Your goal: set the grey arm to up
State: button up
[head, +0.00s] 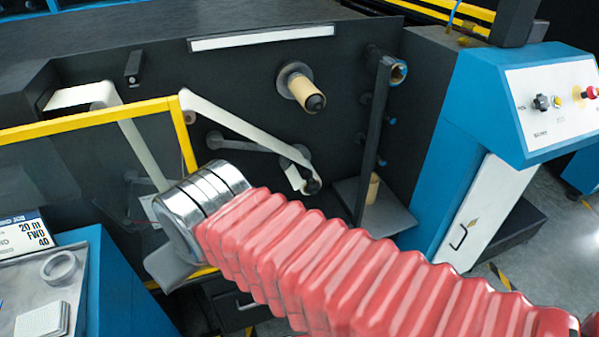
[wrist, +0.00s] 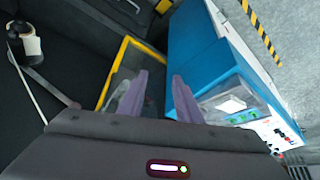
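A grey arm (head: 244,148) seems to run across the dark machine panel, from a round pivot on the left to a small roller at its lower right end, close to the pale web. It slopes down to the right. I cannot tell for sure that this is the task's arm. In the wrist view I cannot pick it out clearly. My gripper (wrist: 160,82) shows there with its two purple-grey fingers apart and nothing between them. In the head view my red sleeved arm and silver wrist stand before the panel's lower left, and the fingers are hidden.
A yellow-framed guard (head: 90,120) stands at the left, near my wrist. A tan core (head: 303,91) sticks out of the panel. A dark upright bar (head: 374,130) stands to its right. A blue console (head: 500,90) is at the right. A tray (head: 85,270) holds tape at lower left.

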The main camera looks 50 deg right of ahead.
jog(key=shift+o, duration=0.9)
jog(key=shift+w, duration=0.1)
jog(key=shift+o, duration=0.2)
jog(key=shift+w+d, duration=0.2)
jog(key=w+d+f+m+t+h, duration=0.1)
jog(key=w+d+f, duration=0.25)
jog(key=d, duration=0.35)
jog(key=w+d+f+m+h, duration=0.1)
jog(key=w+d+f+h, duration=0.1)
jog(key=w+d, duration=0.4)
jog(key=w+d+f+m+t+h, duration=0.1)
jog(key=w+d+f, duration=0.2)
jog(key=d, duration=0.5)
jog(key=s+d+f+m+t+h, duration=0.1)
jog(key=s+d+f+m, duration=0.15)
jog(key=d+f, duration=0.65)
jog(key=s+d+f+m+t+h, duration=0.1)
jog(key=s+d+f+h, duration=0.15)
jog(key=d+f, duration=0.65)
jog(key=s+d+r+m+t+h, duration=0.1)
jog(key=s+d+r+t, duration=0.3)
jog(key=r+t, duration=0.1)
jog(key=shift+s+d+t, duration=0.15)
jog(key=shift+d+t, duration=0.05)
jog(key=shift+t, duration=0.3)
